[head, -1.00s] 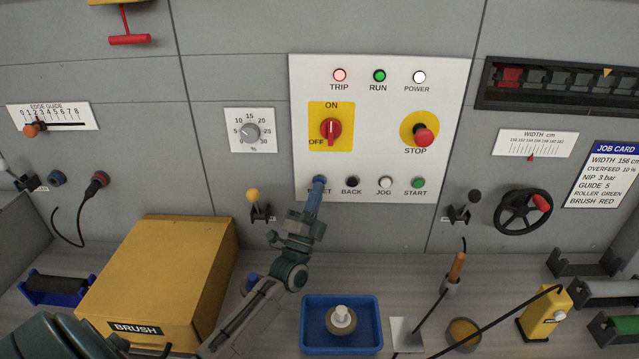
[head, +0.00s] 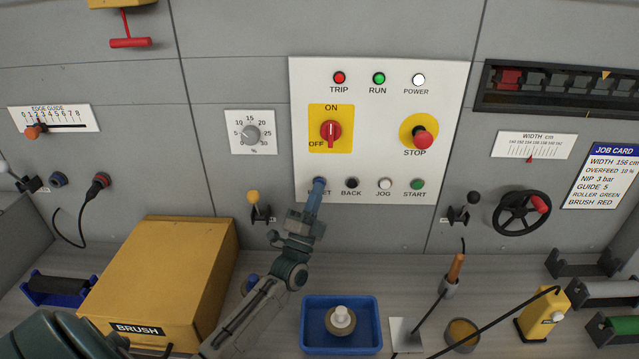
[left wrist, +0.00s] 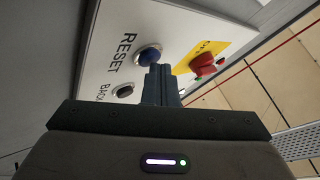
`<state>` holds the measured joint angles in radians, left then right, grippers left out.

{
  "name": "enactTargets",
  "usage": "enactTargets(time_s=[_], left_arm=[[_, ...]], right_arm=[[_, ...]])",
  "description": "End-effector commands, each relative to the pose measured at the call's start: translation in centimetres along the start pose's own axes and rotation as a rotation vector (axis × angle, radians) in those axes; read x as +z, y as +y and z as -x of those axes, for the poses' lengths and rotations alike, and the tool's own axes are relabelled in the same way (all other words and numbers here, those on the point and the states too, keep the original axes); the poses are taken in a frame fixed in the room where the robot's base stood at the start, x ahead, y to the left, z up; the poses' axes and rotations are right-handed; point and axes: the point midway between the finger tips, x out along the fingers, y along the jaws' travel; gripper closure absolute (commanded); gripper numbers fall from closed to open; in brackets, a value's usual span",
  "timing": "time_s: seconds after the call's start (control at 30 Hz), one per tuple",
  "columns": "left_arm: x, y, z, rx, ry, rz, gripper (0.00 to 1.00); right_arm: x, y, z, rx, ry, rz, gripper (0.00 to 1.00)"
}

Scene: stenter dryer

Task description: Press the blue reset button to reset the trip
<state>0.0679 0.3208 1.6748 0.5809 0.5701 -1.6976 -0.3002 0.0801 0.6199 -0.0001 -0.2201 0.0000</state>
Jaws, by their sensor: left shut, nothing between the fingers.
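The blue reset button (head: 319,182) is at the lower left of the white control panel (head: 380,110), in line with the back, jog and start buttons. My left gripper (head: 316,193) is shut and empty, its fingertips right at the blue button and hiding part of the RESET label. In the left wrist view the blue button (left wrist: 149,56) shows just beyond the shut fingertips (left wrist: 160,68); whether they touch it I cannot tell. The TRIP lamp (head: 339,78) is plain red. My right gripper is not in view.
The black BACK button (head: 352,184) is close on the right. Above are the red ON/OFF switch (head: 331,130) and the red STOP knob (head: 422,139). A yellow-knobbed lever (head: 255,200) is to the left. A blue tray (head: 311,338) and yellow brush box (head: 165,265) stand below.

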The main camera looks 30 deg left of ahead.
Motion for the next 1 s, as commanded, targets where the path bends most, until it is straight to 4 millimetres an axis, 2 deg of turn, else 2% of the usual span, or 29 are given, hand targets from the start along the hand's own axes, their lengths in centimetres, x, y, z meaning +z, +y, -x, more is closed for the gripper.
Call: enactTargets(time_s=[0.07, 0.47, 1.0], left_arm=[[-0.2, -0.3, 0.1, 0.002, -0.001, 0.000, 1.00], [-0.5, -0.5, 0.6, 0.002, -0.001, 0.001, 1.00], [-3.1, -3.1, 4.1, 0.002, -0.001, 0.000, 1.00]], right_arm=[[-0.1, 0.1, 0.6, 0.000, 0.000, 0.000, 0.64], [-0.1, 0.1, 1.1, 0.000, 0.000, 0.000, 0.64], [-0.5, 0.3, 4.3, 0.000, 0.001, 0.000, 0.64]])
